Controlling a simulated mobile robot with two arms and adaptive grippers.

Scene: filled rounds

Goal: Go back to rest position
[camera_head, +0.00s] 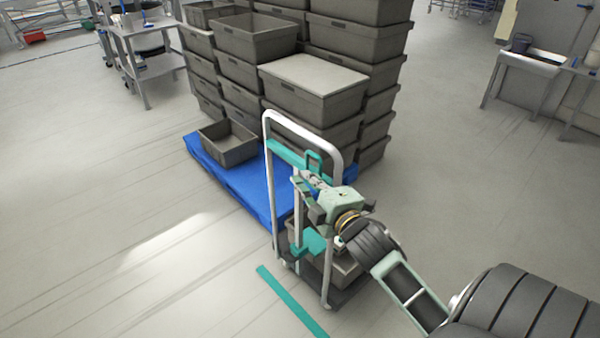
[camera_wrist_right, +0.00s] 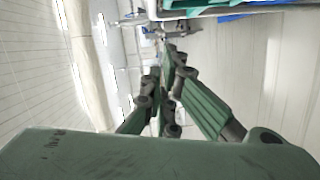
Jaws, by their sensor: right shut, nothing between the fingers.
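My right gripper (camera_head: 306,182) is above the white-framed trolley, near its teal cross bar, in the head view. My right arm comes in from the lower right. In the right wrist view the fingers (camera_wrist_right: 168,85) are together with nothing between them. I cannot tell whether the gripper touches the trolley frame. My left gripper is not in view.
The trolley (camera_head: 334,150) carries grey crates (camera_head: 345,264), partly hidden by my arm. Behind it, stacks of grey crates (camera_head: 310,103) stand on a blue pallet (camera_head: 262,200). A teal floor strip (camera_head: 290,300) lies in front. Open floor (camera_head: 110,220) is at left.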

